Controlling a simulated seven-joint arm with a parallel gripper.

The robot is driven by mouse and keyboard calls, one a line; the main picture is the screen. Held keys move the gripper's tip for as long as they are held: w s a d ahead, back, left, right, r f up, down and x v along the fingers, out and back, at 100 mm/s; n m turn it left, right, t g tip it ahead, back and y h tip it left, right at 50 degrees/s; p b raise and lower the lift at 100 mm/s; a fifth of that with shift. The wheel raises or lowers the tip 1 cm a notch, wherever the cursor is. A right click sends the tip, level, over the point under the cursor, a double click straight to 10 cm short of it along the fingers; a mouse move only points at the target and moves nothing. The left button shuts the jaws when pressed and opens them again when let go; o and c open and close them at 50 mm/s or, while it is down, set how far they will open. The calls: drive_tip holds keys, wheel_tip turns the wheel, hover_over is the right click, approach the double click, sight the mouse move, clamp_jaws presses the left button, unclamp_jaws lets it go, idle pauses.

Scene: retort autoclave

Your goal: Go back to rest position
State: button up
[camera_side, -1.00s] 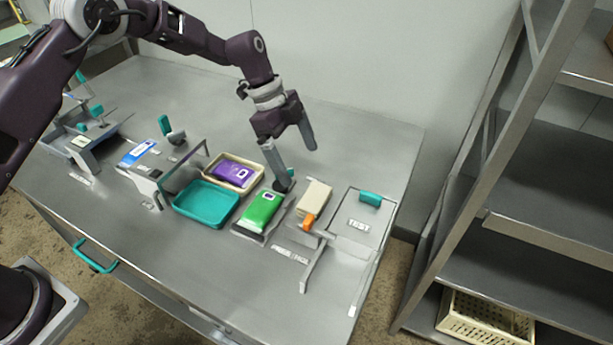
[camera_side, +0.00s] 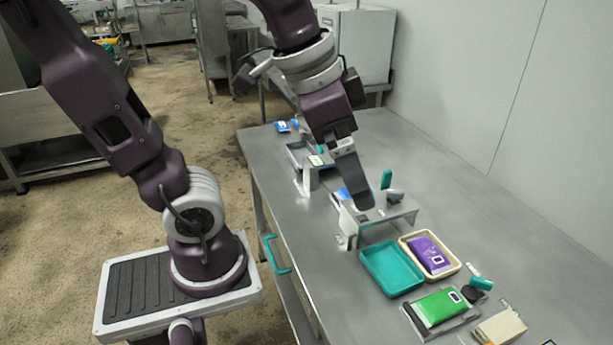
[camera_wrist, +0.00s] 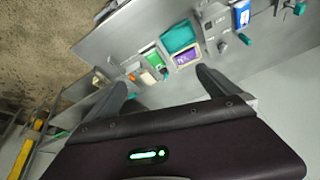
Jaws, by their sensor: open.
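My gripper (camera_side: 354,190) hangs in the air above the steel table in the side view, pointing down, with nothing held. One finger largely hides the other there. In the wrist view my gripper (camera_wrist: 165,90) shows two fingers spread wide apart with nothing between them. The table objects lie well beyond the fingertips in that view. A green pouch (camera_side: 441,306) lies on a metal plate, and a purple pouch (camera_side: 430,255) lies in a cream tray (camera_side: 404,240), both apart from my gripper.
A teal tray (camera_side: 392,268) stands empty beside the cream tray. A metal bracket fixture (camera_side: 400,218) stands below my gripper, with a teal handle (camera_side: 386,179) nearby. A beige block (camera_side: 500,328) sits at the lower right. The wall borders the table's right side.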

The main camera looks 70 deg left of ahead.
drive_tip(key=s+a+f+n+t, duration=0.1)
drive_tip(key=s+f+n, duration=0.1)
drive_tip(key=s, duration=0.4)
drive_tip(key=shift+s+a+f+n+y, duration=0.2)
drive_tip(key=shift+s+a+n+y, duration=0.15)
drive_tip(key=shift+n, duration=0.35)
